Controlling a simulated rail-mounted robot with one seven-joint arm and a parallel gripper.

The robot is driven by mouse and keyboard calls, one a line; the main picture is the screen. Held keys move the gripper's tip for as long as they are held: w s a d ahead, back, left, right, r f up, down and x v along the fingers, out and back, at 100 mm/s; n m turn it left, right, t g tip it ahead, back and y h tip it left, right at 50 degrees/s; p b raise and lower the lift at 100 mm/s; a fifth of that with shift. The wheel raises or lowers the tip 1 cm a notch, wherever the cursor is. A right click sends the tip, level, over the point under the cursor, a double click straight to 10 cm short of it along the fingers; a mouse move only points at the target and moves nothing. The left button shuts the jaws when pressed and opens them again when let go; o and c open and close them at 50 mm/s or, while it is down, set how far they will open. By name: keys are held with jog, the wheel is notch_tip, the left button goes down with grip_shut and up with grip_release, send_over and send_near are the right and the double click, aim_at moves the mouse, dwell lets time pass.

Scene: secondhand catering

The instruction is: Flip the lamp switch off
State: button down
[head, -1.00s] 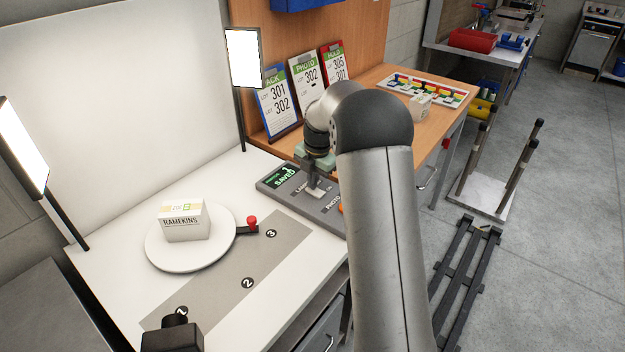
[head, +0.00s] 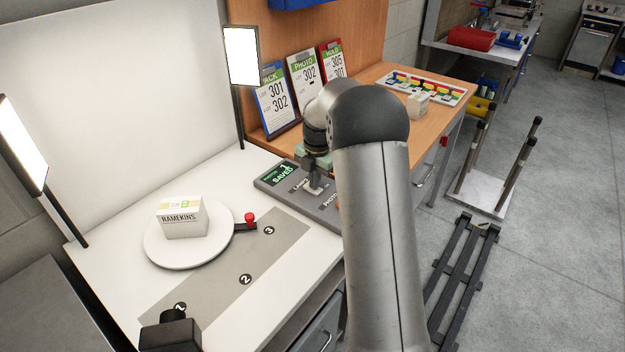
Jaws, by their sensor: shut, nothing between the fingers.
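The grey control panel (head: 328,213) lies on the white table at its right end. Its small screen (head: 283,173) reads "SAVED" in green, with a "1" or similar mark. Lettering that seems to start "LAMPS" (head: 300,184) is next to my gripper, and "PHOTO" lettering is nearer the front edge. My gripper (head: 314,190) is shut and empty, pointing down at the panel by the lamp lettering. It hides the lamp switch, so its position and any contact cannot be told. Two lamp panels, left (head: 22,146) and back (head: 241,56), glow white.
A box labelled RAMEKINS (head: 182,217) sits on a white turntable (head: 160,254) with a red-knobbed lever (head: 249,219). A black camera-like device (head: 170,333) stands at the front. Clipboards (head: 277,102) lean behind the panel. A grey mat (head: 215,285) is clear.

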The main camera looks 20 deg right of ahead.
aim_at(320, 191)
notch_tip(320, 191, up, 14)
jog(key=s, duration=0.1)
jog(key=shift+s+d+p, duration=0.25)
jog(key=shift+d+p, duration=0.1)
jog(key=shift+d, duration=0.1)
jog(key=shift+d, duration=0.1)
